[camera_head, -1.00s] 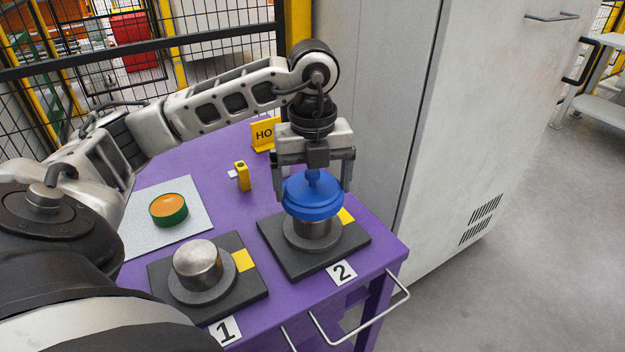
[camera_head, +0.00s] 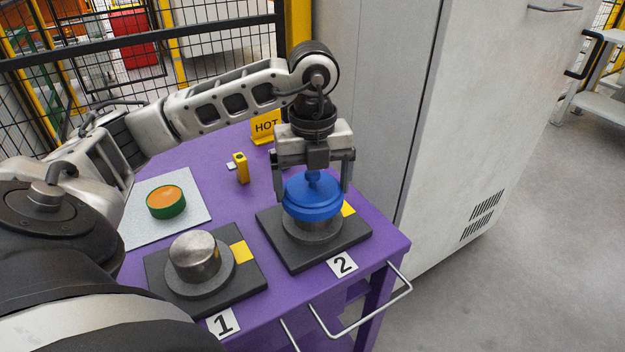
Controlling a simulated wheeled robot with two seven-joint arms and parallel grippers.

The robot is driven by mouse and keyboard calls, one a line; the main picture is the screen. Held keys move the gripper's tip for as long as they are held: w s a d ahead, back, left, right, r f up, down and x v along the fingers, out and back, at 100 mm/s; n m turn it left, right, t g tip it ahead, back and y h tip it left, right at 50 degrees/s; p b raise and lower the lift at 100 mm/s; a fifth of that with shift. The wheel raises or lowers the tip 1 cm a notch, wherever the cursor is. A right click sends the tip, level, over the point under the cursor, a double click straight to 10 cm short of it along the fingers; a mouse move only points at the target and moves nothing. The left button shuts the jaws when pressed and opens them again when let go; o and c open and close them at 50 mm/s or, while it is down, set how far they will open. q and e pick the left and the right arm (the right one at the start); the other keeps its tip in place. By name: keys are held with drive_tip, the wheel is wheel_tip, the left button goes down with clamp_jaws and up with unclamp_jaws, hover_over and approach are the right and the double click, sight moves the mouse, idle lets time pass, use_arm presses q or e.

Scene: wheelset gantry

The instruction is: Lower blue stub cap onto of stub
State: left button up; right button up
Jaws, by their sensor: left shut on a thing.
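The blue stub cap (camera_head: 312,197) is a round cap with a knob on top. My left gripper (camera_head: 314,175) points down and is shut on the cap's knob, with its fingers on either side. The cap sits over the metal stub (camera_head: 312,225) on the dark base plate marked 2 (camera_head: 275,240). The cap covers the stub's top, and only a low part of the stub and its collar show below. I cannot tell whether the cap rests fully on it. My right gripper is not in view.
A bare metal stub (camera_head: 194,256) stands on the base plate marked 1. A green and orange cap (camera_head: 166,201) lies on a grey mat (camera_head: 195,185). A yellow block (camera_head: 241,168) and a HOT sign (camera_head: 265,126) stand farther back. A grey cabinet (camera_head: 480,120) borders the purple table's right side.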

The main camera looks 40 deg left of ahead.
sight(313, 172)
use_arm(q)
drive_tip(key=shift+f+b, duration=0.65)
drive_tip(key=shift+f, duration=0.25)
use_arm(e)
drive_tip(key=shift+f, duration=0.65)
use_arm(q)
drive_tip(key=o, duration=0.7)
drive_tip(key=shift+r, duration=0.4)
wheel_tip(313, 172, up, 15)
drive_tip(key=p, duration=0.5)
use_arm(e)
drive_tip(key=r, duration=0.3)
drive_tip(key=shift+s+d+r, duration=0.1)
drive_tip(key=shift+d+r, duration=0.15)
